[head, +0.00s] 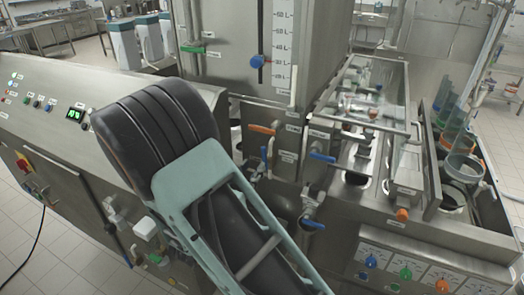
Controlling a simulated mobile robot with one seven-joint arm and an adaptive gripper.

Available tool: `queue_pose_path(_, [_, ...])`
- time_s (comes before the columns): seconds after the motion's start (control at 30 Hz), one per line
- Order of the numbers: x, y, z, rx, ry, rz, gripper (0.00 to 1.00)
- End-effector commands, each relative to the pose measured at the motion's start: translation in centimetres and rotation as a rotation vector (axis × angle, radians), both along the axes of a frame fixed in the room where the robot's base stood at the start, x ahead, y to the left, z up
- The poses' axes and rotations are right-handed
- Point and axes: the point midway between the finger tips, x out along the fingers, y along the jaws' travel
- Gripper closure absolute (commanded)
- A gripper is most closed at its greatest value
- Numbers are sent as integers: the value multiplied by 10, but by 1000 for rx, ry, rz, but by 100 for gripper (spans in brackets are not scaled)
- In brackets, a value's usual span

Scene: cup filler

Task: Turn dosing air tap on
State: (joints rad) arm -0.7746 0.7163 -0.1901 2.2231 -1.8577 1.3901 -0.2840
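Several small taps show on the steel machine, and their labels are too small to read, so I cannot tell which one is the dosing air tap. An orange-handled tap (262,129) sits below the tall tank, its handle roughly level. A blue-handled tap (321,156) is to its right, with another blue-handled tap (313,224) lower down. A green-handled tap (192,50) is on the pipe at the tank's left. My black and teal arm fills the centre left and hides part of the machine front. My gripper does not show.
A control panel (60,108) with a green display and buttons is at the left. A clear guard (365,95) covers the filling area at the right. A panel with coloured knobs (405,273) is at the lower right. Tiled floor shows at the lower left.

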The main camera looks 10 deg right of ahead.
Motion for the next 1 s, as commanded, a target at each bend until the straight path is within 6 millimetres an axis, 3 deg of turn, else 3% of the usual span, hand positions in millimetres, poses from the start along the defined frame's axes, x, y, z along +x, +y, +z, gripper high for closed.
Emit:
queue_pose_path(0.2, [35, -27, 2, 2, -1, -5, 72])
queue_pose_path(0.43, [60, -45, 1, 2, -2, -4, 72])
queue_pose_path(0.83, [67, -50, 1, 2, -2, -2, 72])
queue_pose_path(1.0, [67, -50, 1, 2, -2, -3, 89])
